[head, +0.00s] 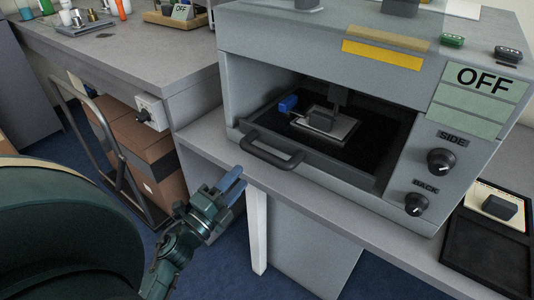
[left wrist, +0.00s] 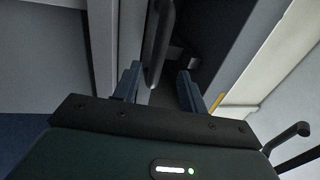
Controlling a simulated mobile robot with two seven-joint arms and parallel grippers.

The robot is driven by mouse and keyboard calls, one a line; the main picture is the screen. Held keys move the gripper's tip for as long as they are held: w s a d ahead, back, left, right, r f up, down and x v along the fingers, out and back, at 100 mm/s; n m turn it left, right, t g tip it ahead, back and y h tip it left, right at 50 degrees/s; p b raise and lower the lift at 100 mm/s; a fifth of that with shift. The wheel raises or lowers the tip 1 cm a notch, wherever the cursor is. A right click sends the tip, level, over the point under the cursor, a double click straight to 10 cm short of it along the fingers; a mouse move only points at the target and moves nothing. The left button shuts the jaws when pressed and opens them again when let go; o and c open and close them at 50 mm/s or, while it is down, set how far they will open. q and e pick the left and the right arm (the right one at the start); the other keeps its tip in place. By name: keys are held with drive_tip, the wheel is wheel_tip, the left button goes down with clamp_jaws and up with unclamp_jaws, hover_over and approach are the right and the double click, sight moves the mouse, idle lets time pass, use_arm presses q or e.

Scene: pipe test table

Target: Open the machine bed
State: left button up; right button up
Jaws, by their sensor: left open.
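The grey machine (head: 290,50) stands on the table with its front opening showing the dark machine bed (head: 360,165). A black bar handle (head: 262,155) sticks out from the bed's front edge. Inside, a small plate with a grey block (head: 322,120) and a blue piece (head: 288,103) rest on the bed. My left gripper (head: 234,184) is open and empty, just in front of and below the handle's left end. In the left wrist view, a dark bar that looks like the handle (left wrist: 158,40) lies ahead, in line with the gap between the fingers; contact cannot be told.
The machine's right panel reads OFF and has SIDE (head: 441,161) and BACK (head: 416,204) knobs. A black tray (head: 478,250) with a block lies at the right. A side table (head: 130,55) with bottles stands at the left, above cardboard boxes (head: 150,150) and a metal frame.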

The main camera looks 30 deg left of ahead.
sight(262, 154)
use_arm(q)
drive_tip(key=p+x, duration=0.1)
drive_tip(key=x, duration=0.9)
clamp_jaws()
